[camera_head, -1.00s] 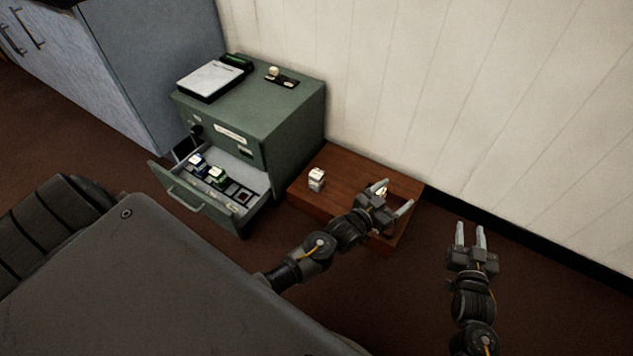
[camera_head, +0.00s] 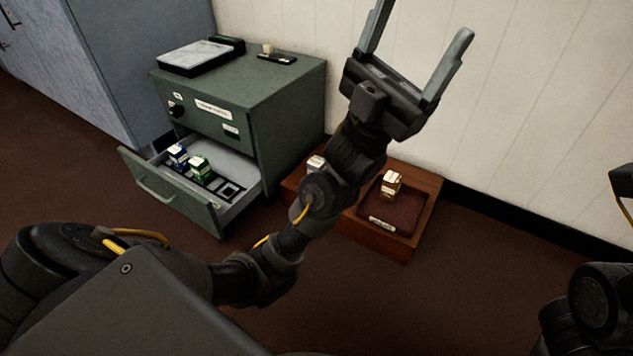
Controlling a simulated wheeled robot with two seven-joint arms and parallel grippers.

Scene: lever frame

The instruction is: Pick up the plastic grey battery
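A small pale grey-white block (camera_head: 316,163) stands on the left part of the low wooden box, partly hidden by my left arm; it may be the grey battery. A cream block with a brownish side (camera_head: 391,183) stands on the dark red pad. A blue-and-white block (camera_head: 177,156) and a green-and-white block (camera_head: 200,168) stand in the open drawer. Too small to tell which is plastic. My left gripper (camera_head: 424,20) is open and empty, raised in front of the white wall. My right arm shows only in part at the right edge; its gripper fingers are out of view.
The green cabinet (camera_head: 285,120) has its lower drawer (camera_head: 178,203) pulled out. A white-topped device (camera_head: 195,57) and a small switch plate with a knob (camera_head: 277,56) are on top. The wooden box (camera_head: 424,220) stands against the wall (camera_head: 540,110). Floor in front is clear.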

